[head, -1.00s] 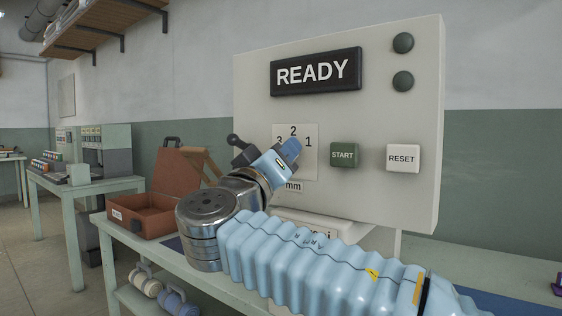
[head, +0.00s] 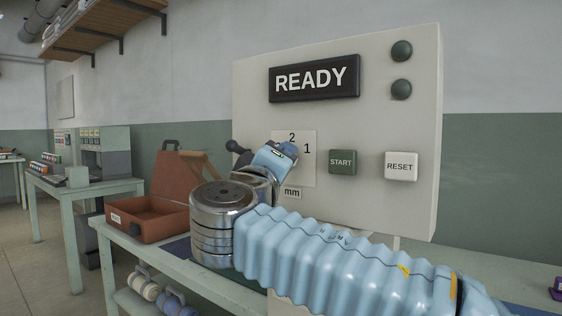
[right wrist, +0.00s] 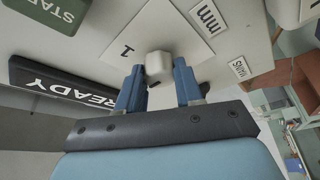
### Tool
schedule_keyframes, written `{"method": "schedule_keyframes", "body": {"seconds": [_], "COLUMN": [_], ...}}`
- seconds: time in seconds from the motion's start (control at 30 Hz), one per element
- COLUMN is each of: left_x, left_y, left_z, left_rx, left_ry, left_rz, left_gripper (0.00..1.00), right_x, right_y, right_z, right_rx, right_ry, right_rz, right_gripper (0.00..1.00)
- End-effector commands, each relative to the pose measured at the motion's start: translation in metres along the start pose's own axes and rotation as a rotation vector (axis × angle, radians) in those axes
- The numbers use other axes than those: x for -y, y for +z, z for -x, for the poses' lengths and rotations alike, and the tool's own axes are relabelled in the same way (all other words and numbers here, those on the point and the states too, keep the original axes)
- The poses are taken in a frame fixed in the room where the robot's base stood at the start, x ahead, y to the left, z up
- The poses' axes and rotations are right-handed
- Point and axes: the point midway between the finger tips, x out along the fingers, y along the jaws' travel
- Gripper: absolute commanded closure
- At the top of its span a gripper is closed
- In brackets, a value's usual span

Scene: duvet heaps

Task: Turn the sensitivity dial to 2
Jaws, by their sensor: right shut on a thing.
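The sensitivity dial is a pale grey knob (right wrist: 158,66) on a white scale plate (head: 308,165) of the grey panel. In the head view my right gripper (head: 281,152) covers the dial, and only the 2 and 1 of the scale show. In the right wrist view my right gripper (right wrist: 159,88) has its two blue fingers on either side of the knob, shut on it. I cannot tell which number the dial points to. My left gripper is not in view.
The panel carries a READY display (head: 314,78), a green START button (head: 342,162), a white RESET button (head: 401,166) and two dark round lamps. A black-knobbed lever (head: 235,147) is left of my gripper. An open brown case (head: 150,215) stands on the bench.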

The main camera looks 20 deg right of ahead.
Motion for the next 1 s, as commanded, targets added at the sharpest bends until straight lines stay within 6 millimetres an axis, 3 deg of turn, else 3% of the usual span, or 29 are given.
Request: {"method": "schedule_keyframes", "body": {"seconds": [0.17, 0.2, 0.37, 0.73, 0.87, 1.0], "left_x": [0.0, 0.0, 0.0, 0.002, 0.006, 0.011], "left_y": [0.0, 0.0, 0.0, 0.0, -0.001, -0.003], "left_z": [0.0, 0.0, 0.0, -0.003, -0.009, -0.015], "left_rx": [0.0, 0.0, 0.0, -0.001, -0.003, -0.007], "left_ry": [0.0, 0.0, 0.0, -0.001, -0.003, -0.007], "left_rz": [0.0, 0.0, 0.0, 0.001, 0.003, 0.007], "left_gripper": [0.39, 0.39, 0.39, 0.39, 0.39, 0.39], "right_x": [0.002, 0.002, 0.001, 0.001, 0.003, 0.004], "right_y": [0.0, 0.0, 0.0, 0.0, 0.001, 0.001], "right_z": [0.001, 0.001, 0.0, 0.007, 0.029, 0.065], "right_rx": [0.0, 0.0, 0.0, -0.002, -0.004, -0.005], "right_ry": [-0.002, -0.002, -0.001, -0.001, -0.002, -0.002], "right_rz": [0.001, 0.001, 0.0, -0.002, -0.002, -0.001], "right_gripper": [0.95, 0.63, 0.39, 0.39, 0.39, 0.39]}}
